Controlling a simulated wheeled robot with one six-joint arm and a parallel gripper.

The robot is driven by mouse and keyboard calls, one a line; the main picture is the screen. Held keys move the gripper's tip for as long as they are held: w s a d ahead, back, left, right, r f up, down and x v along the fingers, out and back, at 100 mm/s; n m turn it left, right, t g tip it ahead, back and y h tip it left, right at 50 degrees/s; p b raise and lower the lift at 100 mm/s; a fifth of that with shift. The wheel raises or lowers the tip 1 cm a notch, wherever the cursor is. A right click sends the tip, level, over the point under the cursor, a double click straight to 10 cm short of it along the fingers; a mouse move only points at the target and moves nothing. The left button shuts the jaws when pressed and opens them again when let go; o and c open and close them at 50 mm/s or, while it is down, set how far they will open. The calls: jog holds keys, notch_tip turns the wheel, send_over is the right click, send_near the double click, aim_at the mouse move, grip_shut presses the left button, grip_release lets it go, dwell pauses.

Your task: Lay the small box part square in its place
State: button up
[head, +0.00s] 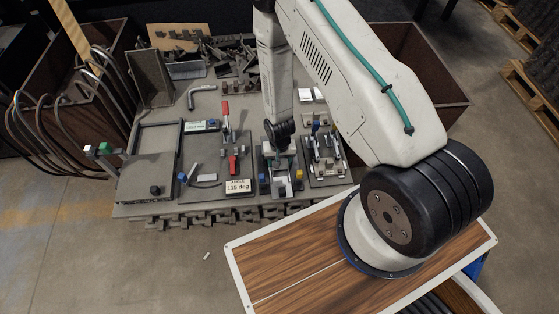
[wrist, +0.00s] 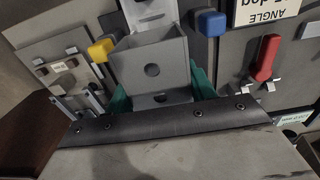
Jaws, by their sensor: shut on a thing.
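In the head view, my gripper (head: 283,152) is low over a narrow fixture on the bench, and the box is mostly hidden there. The fixture has a yellow block (wrist: 101,49) and a blue block (wrist: 210,22) on either side of the box, and a pale plate (wrist: 148,12) beyond it. I cannot tell whether the box touches the fixture.
A red handle (wrist: 267,57) and an angle sign (head: 238,186) reading 119 deg stand beside the fixture. A plate with small clamps (head: 325,155) is on its other side. Scrap pieces (head: 225,55) and a tall grey bracket (head: 150,78) are at the back of the bench.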

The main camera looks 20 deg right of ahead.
jog(key=shift+f, duration=2.6)
jog(key=shift+f, duration=0.75)
jog(key=o, duration=1.2)
jog(key=shift+c, duration=0.2)
notch_tip(320, 180, up, 8)
jog(key=shift+f, duration=0.1)
jog(key=shift+s, duration=0.1)
